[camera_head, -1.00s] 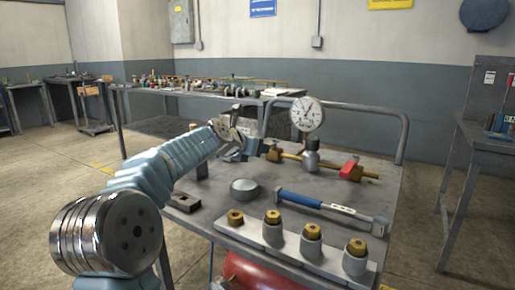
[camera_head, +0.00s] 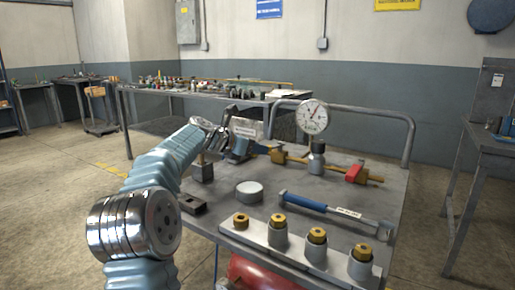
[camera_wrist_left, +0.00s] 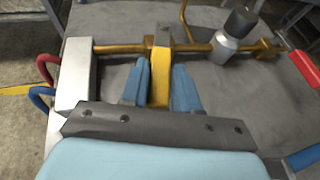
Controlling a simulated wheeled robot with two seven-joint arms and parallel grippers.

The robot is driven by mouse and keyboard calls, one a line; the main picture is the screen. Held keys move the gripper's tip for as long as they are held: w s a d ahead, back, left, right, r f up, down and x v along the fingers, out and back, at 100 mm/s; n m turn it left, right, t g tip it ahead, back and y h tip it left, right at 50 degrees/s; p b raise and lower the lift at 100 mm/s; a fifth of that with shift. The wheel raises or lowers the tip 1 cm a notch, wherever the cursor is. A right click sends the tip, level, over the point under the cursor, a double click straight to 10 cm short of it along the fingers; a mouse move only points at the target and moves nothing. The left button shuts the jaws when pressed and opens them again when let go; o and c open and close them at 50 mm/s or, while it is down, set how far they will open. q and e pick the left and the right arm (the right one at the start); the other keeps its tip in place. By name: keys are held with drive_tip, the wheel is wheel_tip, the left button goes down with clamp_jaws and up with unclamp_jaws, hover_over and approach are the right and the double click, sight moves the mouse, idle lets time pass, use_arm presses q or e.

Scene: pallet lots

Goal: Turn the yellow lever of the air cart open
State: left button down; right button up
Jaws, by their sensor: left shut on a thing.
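The yellow lever (camera_wrist_left: 160,80) shows in the left wrist view, between the two blue fingers of my left gripper (camera_wrist_left: 159,88), which is shut on it. The lever lies across the brass pipe (camera_wrist_left: 120,49), roughly at a right angle to it. In the head view my left gripper (camera_head: 240,146) is at the left end of the brass pipe (camera_head: 292,158) on the air cart (camera_head: 232,222); the lever is hard to make out there. A round gauge (camera_head: 312,116) stands upright on the pipe. My right gripper is not in view.
A red handle (camera_head: 355,172) sits on the pipe's right part. A blue-handled tool (camera_head: 305,202), a round tin (camera_head: 249,191) and a block with several brass fittings (camera_head: 318,236) lie on the cart top. A rail (camera_head: 408,140) runs around the back. A bench stands behind.

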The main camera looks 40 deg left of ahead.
use_arm(q)
drive_tip(key=c, duration=0.9)
unclamp_jaws()
drive_tip(key=v, duration=1.4)
